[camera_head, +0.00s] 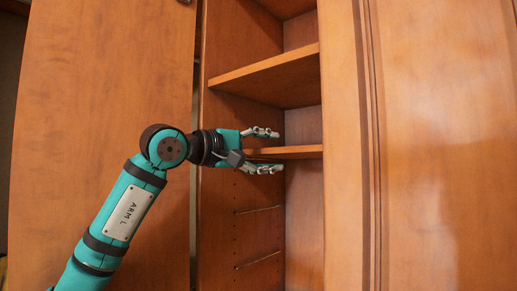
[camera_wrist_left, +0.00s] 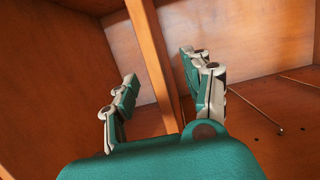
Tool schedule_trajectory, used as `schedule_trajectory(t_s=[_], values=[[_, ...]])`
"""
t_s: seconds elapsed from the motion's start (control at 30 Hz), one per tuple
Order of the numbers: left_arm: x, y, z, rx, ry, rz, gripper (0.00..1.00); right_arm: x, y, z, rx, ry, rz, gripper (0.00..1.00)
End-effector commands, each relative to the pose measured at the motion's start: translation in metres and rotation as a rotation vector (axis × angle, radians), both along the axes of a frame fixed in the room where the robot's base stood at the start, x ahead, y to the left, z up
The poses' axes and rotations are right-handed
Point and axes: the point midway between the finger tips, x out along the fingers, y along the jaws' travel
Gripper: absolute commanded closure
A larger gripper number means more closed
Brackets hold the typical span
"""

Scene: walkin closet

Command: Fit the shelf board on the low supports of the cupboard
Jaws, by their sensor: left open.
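The shelf board (camera_head: 303,152) lies level inside the cupboard (camera_head: 221,225), below a thicker-looking shelf. Its front edge faces me. My left gripper (camera_head: 279,151) is open, with one finger above the board and one below it. In the left wrist view, the board (camera_wrist_left: 150,45) runs between the spread fingers of my left gripper (camera_wrist_left: 159,66), with a gap visible on the left side; contact on the right side is unclear. Two thin low supports, an upper one (camera_head: 257,210) and a lower one (camera_head: 257,260), show on the left inner wall beneath the board. My right gripper is out of view.
A shelf (camera_head: 272,78) spans the cupboard above my gripper. A door panel (camera_head: 100,75) stands at the left and another wooden panel (camera_head: 440,150) at the right, leaving a narrow opening. The space below the board looks empty.

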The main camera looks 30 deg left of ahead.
Motion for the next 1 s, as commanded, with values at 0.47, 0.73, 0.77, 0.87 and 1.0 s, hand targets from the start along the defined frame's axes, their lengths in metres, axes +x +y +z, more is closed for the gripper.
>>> schedule_trajectory(t_s=[0.47,0.73,0.77,0.87,1.0], values=[[0.044,-0.018,0.003,0.001,0.001,-0.001,0.50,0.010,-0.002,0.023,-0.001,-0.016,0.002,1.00],[0.058,-0.023,0.001,0.000,0.000,0.000,0.50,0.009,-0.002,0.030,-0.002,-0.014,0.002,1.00],[0.058,-0.023,0.001,0.000,0.000,0.001,0.50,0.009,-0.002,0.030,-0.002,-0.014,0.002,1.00],[0.060,-0.024,0.000,0.001,0.000,0.001,0.50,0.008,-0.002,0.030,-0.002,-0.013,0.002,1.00],[0.060,-0.024,0.000,0.001,0.000,0.001,0.50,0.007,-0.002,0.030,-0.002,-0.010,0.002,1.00]])
